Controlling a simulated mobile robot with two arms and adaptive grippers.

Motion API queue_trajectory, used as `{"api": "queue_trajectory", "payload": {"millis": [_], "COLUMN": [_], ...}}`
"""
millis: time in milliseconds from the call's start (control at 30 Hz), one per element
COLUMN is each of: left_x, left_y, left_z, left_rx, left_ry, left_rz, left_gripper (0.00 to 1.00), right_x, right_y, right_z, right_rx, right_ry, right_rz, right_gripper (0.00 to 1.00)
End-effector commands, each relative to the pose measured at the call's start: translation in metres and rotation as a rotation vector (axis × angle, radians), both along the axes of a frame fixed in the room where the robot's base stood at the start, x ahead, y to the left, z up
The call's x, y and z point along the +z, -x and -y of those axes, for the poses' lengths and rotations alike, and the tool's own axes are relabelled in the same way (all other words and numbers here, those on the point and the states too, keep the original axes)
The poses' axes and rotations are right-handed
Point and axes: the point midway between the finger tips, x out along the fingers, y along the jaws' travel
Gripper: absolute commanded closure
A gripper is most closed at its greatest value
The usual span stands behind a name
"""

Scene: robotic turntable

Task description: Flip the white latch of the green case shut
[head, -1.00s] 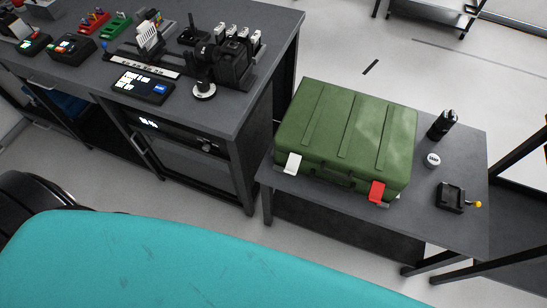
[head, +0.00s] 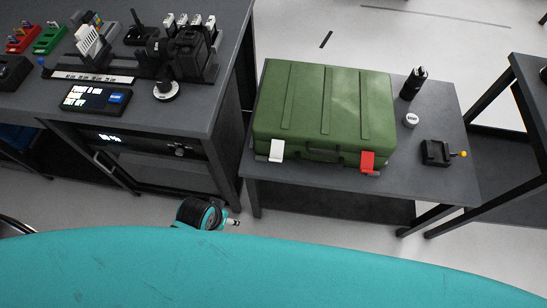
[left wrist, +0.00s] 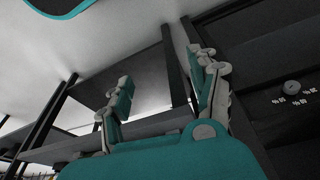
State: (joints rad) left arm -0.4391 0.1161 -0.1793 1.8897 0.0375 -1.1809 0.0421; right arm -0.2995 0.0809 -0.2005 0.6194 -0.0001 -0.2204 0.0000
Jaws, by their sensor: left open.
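The green case (head: 325,105) lies closed on a small dark table (head: 430,187). Its white latch (head: 277,150) is at the front left, near the lid's lower front edge. Its exact angle is too small to tell. A red latch (head: 367,162) is at the front right. My left gripper (left wrist: 163,92) is open and empty in the left wrist view, its two fingers well apart. In the head view only a teal and black part of my left arm shows, below and left of the case, apart from it. The case is not recognisable in the left wrist view. My right gripper is not in view.
A black bottle (head: 414,83), a round white-topped object (head: 411,120) and a black device with a yellow knob (head: 436,152) stand right of the case. A larger workbench (head: 215,115) with devices stands left. A dark rack (head: 530,105) stands at right.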

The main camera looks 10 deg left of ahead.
Motion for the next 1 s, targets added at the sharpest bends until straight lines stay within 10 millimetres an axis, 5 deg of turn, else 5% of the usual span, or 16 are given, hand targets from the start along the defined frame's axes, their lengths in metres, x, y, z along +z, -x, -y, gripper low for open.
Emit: {"api": "queue_trajectory", "payload": {"millis": [300,700,1000], "left_x": [0.116,0.183,0.220], "left_y": [-0.054,-0.103,-0.155], "left_z": [0.073,0.157,0.148], "left_rx": [-0.030,-0.118,0.017], "left_ry": [0.186,0.267,0.067], "left_rz": [0.049,-0.084,-0.221], "left_gripper": [0.38,0.38,0.38], "right_x": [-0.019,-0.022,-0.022], "right_y": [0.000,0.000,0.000], "right_z": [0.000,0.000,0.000], "right_rx": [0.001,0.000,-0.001], "right_ry": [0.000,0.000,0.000], "right_rz": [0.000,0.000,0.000], "right_gripper": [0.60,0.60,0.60]}}
